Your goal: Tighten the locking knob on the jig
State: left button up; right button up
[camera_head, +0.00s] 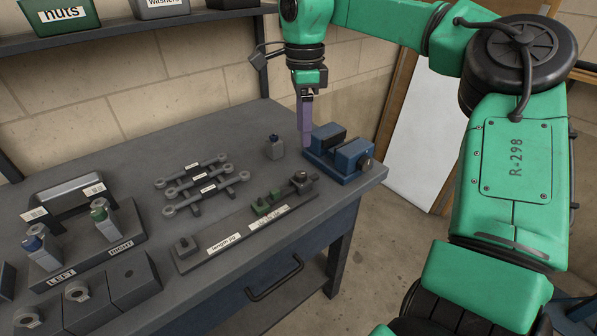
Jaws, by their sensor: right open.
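The length jig (223,245) is a long dark bar with a white label, lying along the front of the grey bench. It has a dark block (186,247) at its left end and a small green block (266,205) towards the right. A dark, knob-like part (300,180) stands at its right end; its details are too small to tell. My right gripper (306,135) has purple fingers and points down, seen edge-on. It is open and empty, above and behind the jig's right end, beside the blue vise (338,158). My left gripper is out of view.
Several rod-like links (203,184) lie behind the jig. A small grey bottle (274,148) stands left of the vise. A LEFT/RIGHT stand (90,264) and grey blocks (120,283) are at the left. A shelf (120,31) with bins runs above. The bench's back middle is clear.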

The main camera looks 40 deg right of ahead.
aim_at(301, 173)
notch_tip(301, 173, down, 11)
jog(key=shift+w+a+f, duration=0.1)
jog(key=shift+a+f, duration=0.05)
jog(key=shift+f, duration=0.05)
jog(key=shift+a, duration=0.1)
grip_shut()
